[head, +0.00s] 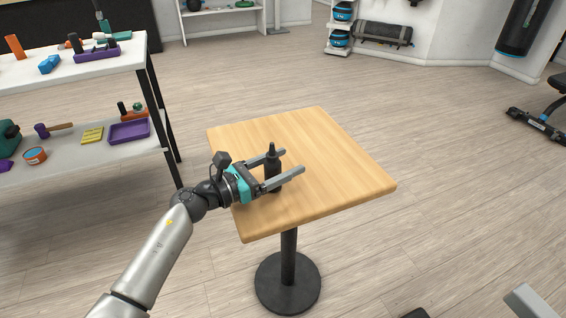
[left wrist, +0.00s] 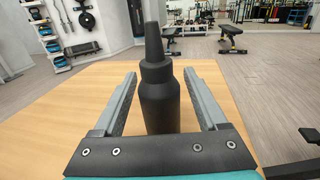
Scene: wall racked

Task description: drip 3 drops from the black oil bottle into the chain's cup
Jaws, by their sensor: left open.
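The black oil bottle (head: 273,170) stands upright on the wooden table (head: 340,165), near its left side. It has a tapered nozzle, and it also shows in the left wrist view (left wrist: 159,95). My left gripper (head: 291,161) is open, with one finger on each side of the bottle. In the left wrist view a gap shows between the bottle and each finger of the left gripper (left wrist: 159,85). My right gripper is not clearly in view. I see no chain and no cup on the table.
A white shelf unit (head: 75,62) with tools, a hammer (head: 55,129) and a purple tray (head: 128,131) stands at the left. The rest of the tabletop is clear. The table stands on one post with a round black base (head: 287,283). Open floor surrounds it.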

